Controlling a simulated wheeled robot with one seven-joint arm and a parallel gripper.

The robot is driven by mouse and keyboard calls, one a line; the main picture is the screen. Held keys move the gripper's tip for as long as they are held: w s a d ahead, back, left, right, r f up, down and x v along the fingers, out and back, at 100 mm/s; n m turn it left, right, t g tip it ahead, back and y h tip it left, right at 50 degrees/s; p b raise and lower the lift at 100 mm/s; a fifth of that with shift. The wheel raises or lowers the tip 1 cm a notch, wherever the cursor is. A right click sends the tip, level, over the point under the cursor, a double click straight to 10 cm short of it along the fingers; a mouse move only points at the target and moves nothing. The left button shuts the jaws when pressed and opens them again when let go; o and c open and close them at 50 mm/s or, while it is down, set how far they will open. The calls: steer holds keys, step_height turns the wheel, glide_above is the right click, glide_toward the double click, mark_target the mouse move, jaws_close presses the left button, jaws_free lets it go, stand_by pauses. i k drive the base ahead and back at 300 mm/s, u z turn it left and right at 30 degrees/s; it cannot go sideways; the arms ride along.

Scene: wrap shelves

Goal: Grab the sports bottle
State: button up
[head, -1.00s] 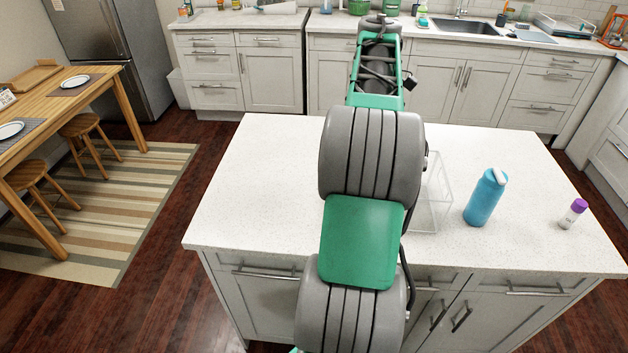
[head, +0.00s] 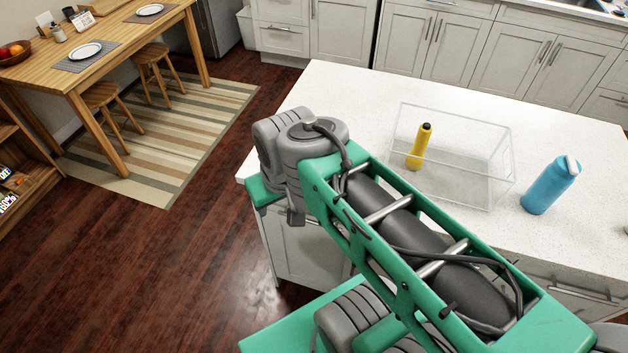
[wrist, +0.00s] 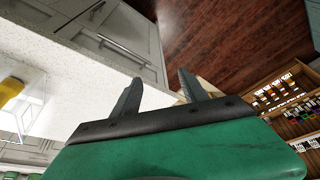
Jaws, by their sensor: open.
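A blue bottle (head: 551,185) with a pale cap stands upright on the white island counter, right of a clear open-topped bin. A slim yellow bottle (head: 419,147) with a dark cap is inside the bin; part of a yellow thing (wrist: 11,91) also shows at the left edge of the wrist view. Which bottle is the sports bottle is not labelled; the blue one looks most like it. My gripper (wrist: 160,76) is open and empty, with the counter's cabinet front and the floor beyond its fingers. The blue bottle is not in the wrist view.
The clear bin (head: 490,193) stands on the island counter (head: 335,95). My arm crosses in front of the counter's near left edge. Dark wooden floor (head: 190,240) is open to the left, with a striped rug (head: 165,135) and a wooden table (head: 110,42) beyond.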

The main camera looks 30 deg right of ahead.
mark_target(556, 178)
steer(key=z, duration=0.4)
steer(key=k, duration=0.95)
steer(key=z, duration=0.75)
steer(key=i, duration=0.5)
steer(key=u, duration=0.05)
